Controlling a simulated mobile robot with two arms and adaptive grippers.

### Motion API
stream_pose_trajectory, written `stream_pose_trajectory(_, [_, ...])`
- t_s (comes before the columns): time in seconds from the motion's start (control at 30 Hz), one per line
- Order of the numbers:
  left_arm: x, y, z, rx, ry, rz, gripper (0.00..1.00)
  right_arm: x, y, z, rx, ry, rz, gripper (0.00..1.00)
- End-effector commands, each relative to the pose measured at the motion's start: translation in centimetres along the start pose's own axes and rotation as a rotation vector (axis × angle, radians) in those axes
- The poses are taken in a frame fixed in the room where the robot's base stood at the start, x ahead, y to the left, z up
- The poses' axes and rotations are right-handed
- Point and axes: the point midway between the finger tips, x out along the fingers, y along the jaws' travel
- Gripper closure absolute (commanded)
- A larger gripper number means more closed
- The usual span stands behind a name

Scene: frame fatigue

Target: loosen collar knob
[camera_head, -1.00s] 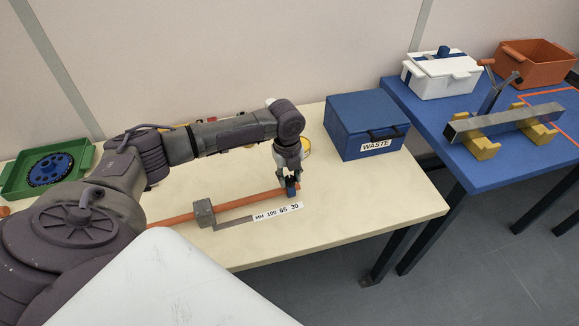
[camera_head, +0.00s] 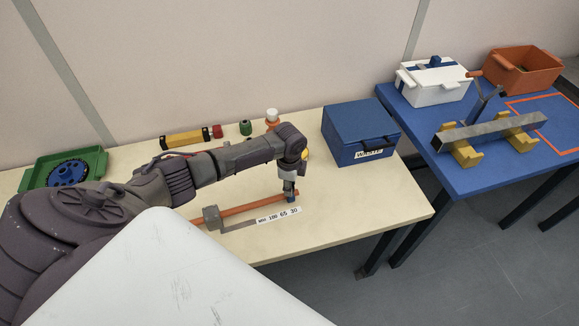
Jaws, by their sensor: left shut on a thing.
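An orange rod (camera_head: 244,208) lies along the front of the cream table, passing through a grey block (camera_head: 212,218) at its left. A small blue collar (camera_head: 292,199) sits near the rod's right end. My left gripper (camera_head: 290,194) points straight down over the collar and is shut on its knob. The fingers hide most of the knob, so its turn cannot be seen. My right gripper is not in view.
A blue WASTE box (camera_head: 359,132) stands right of my left arm. Behind the arm are a yellow tool (camera_head: 186,139), a green item (camera_head: 246,128) and a white-topped item (camera_head: 272,117). A green tray (camera_head: 92,160) holds a blue wheel (camera_head: 68,173). The blue table (camera_head: 497,174) is at right.

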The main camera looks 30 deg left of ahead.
Motion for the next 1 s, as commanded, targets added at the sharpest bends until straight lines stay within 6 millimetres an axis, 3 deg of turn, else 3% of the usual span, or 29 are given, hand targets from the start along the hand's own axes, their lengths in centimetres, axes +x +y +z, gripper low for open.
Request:
stream_pose_trajectory(0.4, [-0.3, 0.0, -0.1, -0.392, -0.017, 0.003, 1.00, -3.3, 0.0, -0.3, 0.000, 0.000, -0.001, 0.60])
stream_pose_trajectory(1.0, [-0.1, -0.1, -0.1, -0.746, -0.035, 0.000, 1.00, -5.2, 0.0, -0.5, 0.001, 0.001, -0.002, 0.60])
